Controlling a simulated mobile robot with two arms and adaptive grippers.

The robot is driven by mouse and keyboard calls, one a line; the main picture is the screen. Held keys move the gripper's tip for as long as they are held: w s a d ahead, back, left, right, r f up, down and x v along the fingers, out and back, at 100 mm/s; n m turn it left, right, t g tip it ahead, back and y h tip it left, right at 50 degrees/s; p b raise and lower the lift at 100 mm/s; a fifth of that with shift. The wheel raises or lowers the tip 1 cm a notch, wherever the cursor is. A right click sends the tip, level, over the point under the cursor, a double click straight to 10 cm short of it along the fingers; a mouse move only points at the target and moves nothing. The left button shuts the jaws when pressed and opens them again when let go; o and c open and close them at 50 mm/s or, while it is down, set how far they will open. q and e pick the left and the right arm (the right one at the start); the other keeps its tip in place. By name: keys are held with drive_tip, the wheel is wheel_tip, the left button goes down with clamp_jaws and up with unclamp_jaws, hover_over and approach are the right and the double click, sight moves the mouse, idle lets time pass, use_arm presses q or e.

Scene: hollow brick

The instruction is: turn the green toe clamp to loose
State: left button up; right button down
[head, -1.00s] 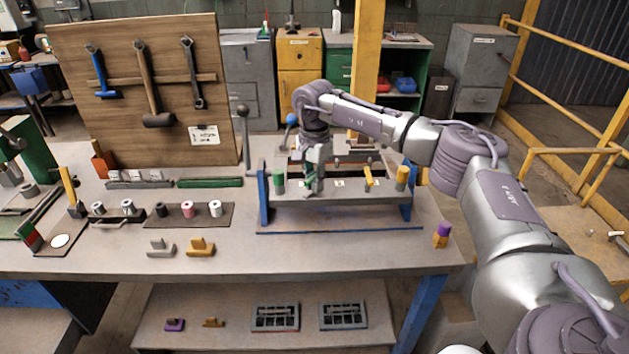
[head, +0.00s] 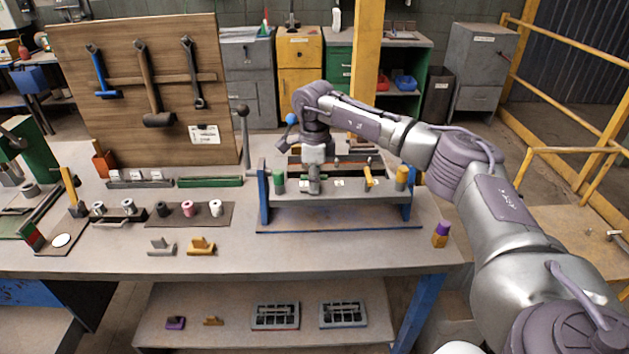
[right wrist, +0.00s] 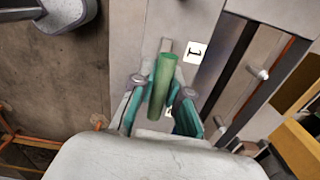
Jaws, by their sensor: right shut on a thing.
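The green toe clamp (right wrist: 162,85) shows in the right wrist view as a green bar on the grey fixture plate (right wrist: 215,15), beside a label marked 1. My right gripper (right wrist: 162,92) is shut on it, one finger on each side. In the head view my right gripper (head: 315,183) reaches down to the left half of the fixture and hides the green clamp. A yellow toe clamp (head: 368,176) sits further right on the same fixture. My left gripper is not in view.
Blue end supports (head: 263,200) carry the fixture.

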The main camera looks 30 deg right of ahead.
drive_tip(key=shift+r+m, duration=0.1)
drive_tip(key=shift+m, duration=0.4)
drive_tip(key=c, duration=1.2)
unclamp_jaws()
drive_tip(key=shift+o, duration=0.2)
wheel_tip(320, 180, up, 12)
